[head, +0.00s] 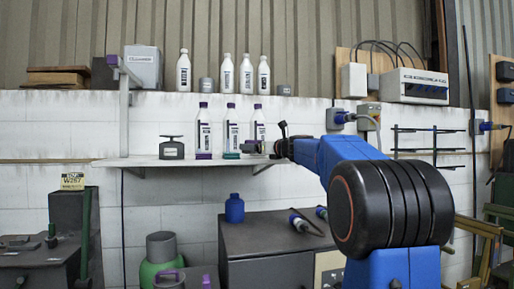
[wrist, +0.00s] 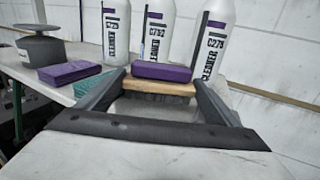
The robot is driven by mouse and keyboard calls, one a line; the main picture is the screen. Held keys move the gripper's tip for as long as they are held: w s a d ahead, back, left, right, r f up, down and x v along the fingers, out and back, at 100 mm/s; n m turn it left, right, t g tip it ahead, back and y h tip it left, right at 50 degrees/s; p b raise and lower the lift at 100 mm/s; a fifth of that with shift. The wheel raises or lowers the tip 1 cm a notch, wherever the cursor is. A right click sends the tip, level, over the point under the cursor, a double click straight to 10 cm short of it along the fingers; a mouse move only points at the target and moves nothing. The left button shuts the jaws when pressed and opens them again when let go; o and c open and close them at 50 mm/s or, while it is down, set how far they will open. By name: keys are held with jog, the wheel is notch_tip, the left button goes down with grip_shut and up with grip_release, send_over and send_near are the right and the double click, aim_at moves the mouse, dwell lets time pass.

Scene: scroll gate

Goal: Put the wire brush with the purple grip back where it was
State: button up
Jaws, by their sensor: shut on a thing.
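The wire brush (wrist: 162,71) has a purple grip over a wooden block, with dark bristles below, partly hidden. My gripper (wrist: 156,92) is shut on it, one finger at each end of the block. In the head view my gripper (head: 266,147) is above the right end of the white shelf (head: 185,162), in front of the bottles. Another purple block (wrist: 70,72) and a teal block (wrist: 104,84) lie on the shelf to the left of the held brush. I cannot tell whether the brush touches the shelf.
Several white cleaner bottles (wrist: 160,28) with purple caps (head: 230,105) stand close behind the brush. A grey scale-like device (wrist: 40,45) stands on the left of the shelf. The shelf between it and the purple block is clear. A blue bottle (head: 234,209) stands on the cabinet below.

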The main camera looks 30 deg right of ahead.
jog(key=shift+f, duration=0.25)
jog(key=o, duration=1.1)
jog(key=shift+f, duration=0.15)
jog(key=shift+w+d+r, duration=0.1)
jog(key=shift+r, duration=0.35)
jog(key=shift+s+r, duration=0.15)
jog(key=shift+s, duration=0.2)
jog(key=s+d, duration=0.1)
jog(key=s, duration=1)
jog(key=shift+s+r, duration=0.15)
jog(key=shift+s, duration=0.05)
